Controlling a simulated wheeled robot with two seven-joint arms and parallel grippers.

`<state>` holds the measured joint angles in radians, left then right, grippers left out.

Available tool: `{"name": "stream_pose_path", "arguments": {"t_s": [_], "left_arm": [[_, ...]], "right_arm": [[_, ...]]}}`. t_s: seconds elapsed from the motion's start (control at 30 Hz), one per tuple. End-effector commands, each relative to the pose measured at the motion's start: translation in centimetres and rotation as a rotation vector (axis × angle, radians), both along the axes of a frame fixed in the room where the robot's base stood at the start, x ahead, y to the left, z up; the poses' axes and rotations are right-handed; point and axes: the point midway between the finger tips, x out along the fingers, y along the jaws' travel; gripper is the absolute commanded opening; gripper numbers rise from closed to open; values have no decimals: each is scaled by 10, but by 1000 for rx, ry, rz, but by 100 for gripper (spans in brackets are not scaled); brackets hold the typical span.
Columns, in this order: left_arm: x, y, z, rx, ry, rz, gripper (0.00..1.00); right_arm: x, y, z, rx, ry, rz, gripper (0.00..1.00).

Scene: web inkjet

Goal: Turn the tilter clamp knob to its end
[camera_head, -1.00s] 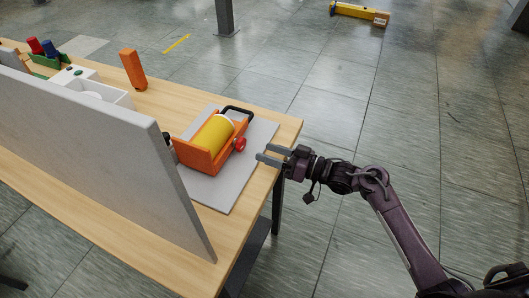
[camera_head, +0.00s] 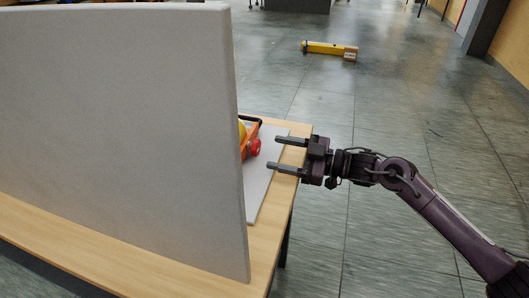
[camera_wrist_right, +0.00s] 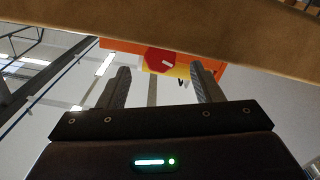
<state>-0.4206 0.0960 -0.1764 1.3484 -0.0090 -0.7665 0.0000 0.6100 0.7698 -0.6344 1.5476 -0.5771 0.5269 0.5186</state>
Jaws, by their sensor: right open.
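The red clamp knob (camera_head: 255,147) sits on the right side of the orange tilter (camera_head: 250,137). A grey panel hides most of the tilter in the head view. My right gripper (camera_head: 281,154) is open and empty, with its fingers pointing left at the knob and a gap between. In the right wrist view the red knob (camera_wrist_right: 160,60) shows beyond and between the two open fingers (camera_wrist_right: 162,80), with the orange tilter body (camera_wrist_right: 125,46) behind it. My left gripper is not in view.
A large grey upright panel (camera_head: 120,130) stands on the wooden table (camera_head: 150,257) and blocks the left side. A grey mat (camera_head: 258,193) lies under the tilter. A yellow object (camera_head: 325,48) lies on the floor far off. The floor right of the table is open.

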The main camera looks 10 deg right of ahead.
Motion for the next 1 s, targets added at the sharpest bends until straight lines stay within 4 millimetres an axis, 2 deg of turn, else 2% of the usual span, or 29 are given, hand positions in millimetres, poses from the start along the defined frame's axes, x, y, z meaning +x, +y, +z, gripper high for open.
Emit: {"name": "stream_pose_path", "arguments": {"t_s": [0.1, 0.3, 0.63, 1.0], "left_arm": [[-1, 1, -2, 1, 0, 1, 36], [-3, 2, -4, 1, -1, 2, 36], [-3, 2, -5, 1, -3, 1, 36], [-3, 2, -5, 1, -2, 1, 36]], "right_arm": [[8, 20, 2, 3, 0, 2, 59], [16, 39, 0, 2, 1, -1, 59], [18, 44, 0, 0, 1, -1, 59], [18, 43, 0, 1, 2, -1, 15]]}}
